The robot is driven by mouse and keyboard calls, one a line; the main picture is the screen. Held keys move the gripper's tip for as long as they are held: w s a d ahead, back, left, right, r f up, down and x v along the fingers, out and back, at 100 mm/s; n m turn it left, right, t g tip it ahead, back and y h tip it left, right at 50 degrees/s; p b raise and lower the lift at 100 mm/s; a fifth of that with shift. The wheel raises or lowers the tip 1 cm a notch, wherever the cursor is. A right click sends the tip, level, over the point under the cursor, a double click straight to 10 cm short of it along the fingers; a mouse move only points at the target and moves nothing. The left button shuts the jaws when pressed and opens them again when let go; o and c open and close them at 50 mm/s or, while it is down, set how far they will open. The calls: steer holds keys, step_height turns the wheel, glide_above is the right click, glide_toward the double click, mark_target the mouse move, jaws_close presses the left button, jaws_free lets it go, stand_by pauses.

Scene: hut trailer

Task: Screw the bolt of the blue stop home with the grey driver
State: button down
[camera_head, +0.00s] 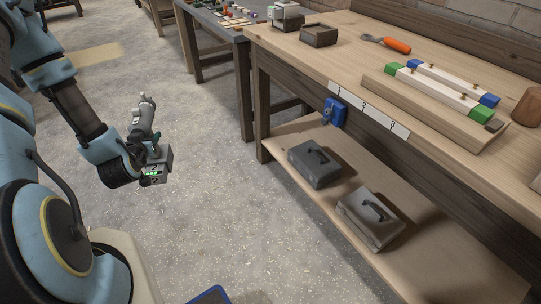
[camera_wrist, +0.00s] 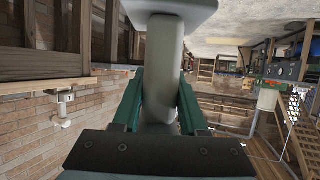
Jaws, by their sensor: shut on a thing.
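My gripper (camera_head: 137,156) is at the left in the head view, over the floor and well away from the workbench. It is shut on the grey driver (camera_head: 145,118), whose base shows a small green light. In the wrist view the driver's pale grey handle (camera_wrist: 162,65) stands between the two green fingers. On the bench, a wooden board carries two white bars with coloured end blocks. One bar has blue blocks, at its far end (camera_head: 412,64) and near end (camera_head: 490,100). Small brass-coloured bolts show on the bars. I cannot tell how far each is in.
The workbench (camera_head: 330,48) also holds an orange-handled tool (camera_head: 396,45), an open wooden box (camera_head: 319,35) and a white-grey device (camera_head: 287,14). A blue fixture (camera_head: 334,113) hangs on its front. Two grey toolboxes (camera_head: 315,163) sit on the lower shelf. The floor between is clear.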

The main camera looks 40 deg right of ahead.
steer(key=s+d+f+m+g+h+b, duration=0.2)
steer(key=s+d+m+g+h+b, duration=0.2)
steer(key=s+d, duration=0.7)
steer(key=s+d+f+m+g+h+b, duration=0.2)
steer(key=s+d+m+g+b, duration=0.4)
steer(key=d, duration=1.3)
steer(key=s+m+g+h, duration=0.1)
steer(key=s+m+g, duration=0.2)
steer(key=s, duration=0.2)
steer(key=shift+d+m+h, duration=0.2)
steer(key=shift+m+h, duration=0.2)
steer(key=shift+r, duration=0.1)
